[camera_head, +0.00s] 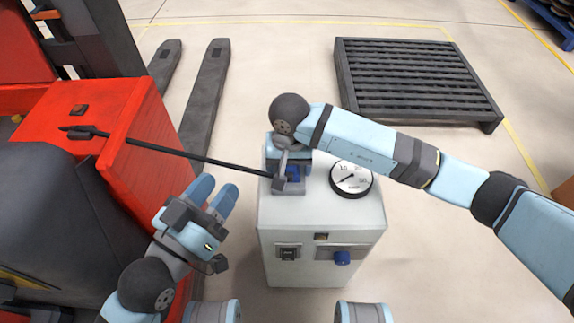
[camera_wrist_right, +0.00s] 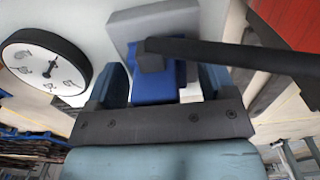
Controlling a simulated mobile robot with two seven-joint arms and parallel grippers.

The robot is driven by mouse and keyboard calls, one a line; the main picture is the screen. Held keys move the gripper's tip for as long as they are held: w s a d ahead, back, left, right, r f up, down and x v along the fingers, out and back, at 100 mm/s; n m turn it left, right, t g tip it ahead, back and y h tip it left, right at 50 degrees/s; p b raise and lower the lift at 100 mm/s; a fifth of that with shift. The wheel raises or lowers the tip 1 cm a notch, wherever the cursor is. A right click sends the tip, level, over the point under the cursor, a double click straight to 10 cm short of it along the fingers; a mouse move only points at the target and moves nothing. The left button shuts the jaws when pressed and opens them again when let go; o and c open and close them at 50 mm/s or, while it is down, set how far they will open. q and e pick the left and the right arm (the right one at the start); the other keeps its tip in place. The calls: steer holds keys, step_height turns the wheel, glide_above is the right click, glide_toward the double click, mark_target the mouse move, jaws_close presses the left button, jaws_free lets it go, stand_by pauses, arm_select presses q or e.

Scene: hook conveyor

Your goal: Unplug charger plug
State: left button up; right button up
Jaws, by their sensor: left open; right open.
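The blue charger plug (camera_head: 293,173) sits at a grey socket block (camera_head: 290,188) on top of the white charger cabinet (camera_head: 325,215). A black cable (camera_head: 195,155) runs from it to the red vehicle. My right gripper (camera_head: 291,160) is over the plug, partly hiding it. In the right wrist view, my right gripper (camera_wrist_right: 164,72) is open, with one finger on each side of the blue plug (camera_wrist_right: 155,85); a gap shows on the right side. My left gripper (camera_head: 217,192) is open and empty, left of the cabinet and below the cable.
A round gauge (camera_head: 351,177) stands on the cabinet right of the plug. A blue knob (camera_head: 342,257) is on its front. The red vehicle (camera_head: 150,130) with dark forks (camera_head: 208,90) is at left. A dark pallet (camera_head: 415,80) lies at back right.

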stand_by(0.8)
steer(key=c, duration=1.2)
steer(key=shift+r+p, duration=1.2)
steer(key=shift+r, duration=1.85)
